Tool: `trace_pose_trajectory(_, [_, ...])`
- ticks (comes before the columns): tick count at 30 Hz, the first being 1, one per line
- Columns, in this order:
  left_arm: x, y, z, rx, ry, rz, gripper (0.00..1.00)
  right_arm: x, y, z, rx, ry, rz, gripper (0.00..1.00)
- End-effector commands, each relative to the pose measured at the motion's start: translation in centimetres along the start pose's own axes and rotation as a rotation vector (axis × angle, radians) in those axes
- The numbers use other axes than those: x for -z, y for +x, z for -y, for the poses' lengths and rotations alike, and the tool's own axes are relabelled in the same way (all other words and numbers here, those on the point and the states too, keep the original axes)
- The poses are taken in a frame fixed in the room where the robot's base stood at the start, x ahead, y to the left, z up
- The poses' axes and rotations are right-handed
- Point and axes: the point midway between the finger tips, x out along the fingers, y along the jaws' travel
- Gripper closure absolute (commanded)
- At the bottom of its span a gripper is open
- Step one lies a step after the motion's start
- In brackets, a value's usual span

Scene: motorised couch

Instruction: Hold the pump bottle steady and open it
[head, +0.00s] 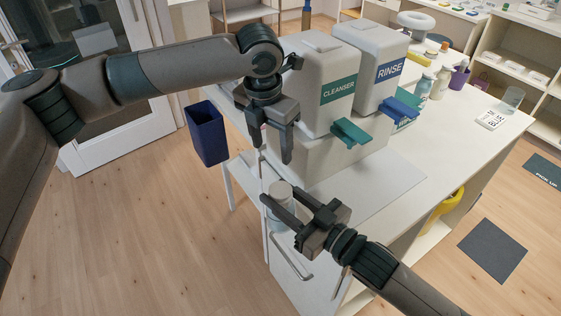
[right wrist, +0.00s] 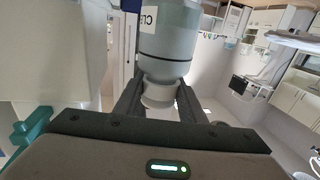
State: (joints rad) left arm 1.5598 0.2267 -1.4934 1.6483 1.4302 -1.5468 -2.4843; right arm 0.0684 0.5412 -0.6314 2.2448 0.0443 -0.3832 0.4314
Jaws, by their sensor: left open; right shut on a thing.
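The pump head is not clearly visible.
Two white dispensers, CLEANSER (head: 322,85) with a teal tap and RINSE (head: 373,65) with a blue tap, stand close behind on the white counter (head: 385,182). A dark blue bin (head: 207,133) hangs at left. A yellow piece (head: 440,210) is at the counter's right side.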

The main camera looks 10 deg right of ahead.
Motion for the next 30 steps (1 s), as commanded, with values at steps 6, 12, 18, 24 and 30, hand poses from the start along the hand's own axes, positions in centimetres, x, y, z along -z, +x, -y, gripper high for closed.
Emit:
trace_pose_trajectory(6, [3.2,-2.7,4.9,0.047,0.24,-0.102,0.43,0.1,0.0,0.0,0.0,0.0,-0.001,1.0])
trace_pose_trajectory(12, [4.8,-3.6,6.5,0.07,0.327,-0.149,0.43,0.1,0.0,0.0,0.0,0.0,-0.001,1.0])
trace_pose_trajectory(18, [5.0,-3.7,6.6,0.072,0.335,-0.153,0.43,0.1,0.0,0.0,0.0,0.0,-0.002,1.0])
trace_pose_trajectory(24, [5.0,-3.6,6.6,0.072,0.333,-0.152,0.43,0.1,0.0,0.0,0.0,0.0,-0.001,1.0])
trace_pose_trajectory(30, [5.1,-2.8,6.6,0.073,0.332,-0.153,0.43,0.1,0.0,0.0,0.0,0.0,-0.002,1.0])
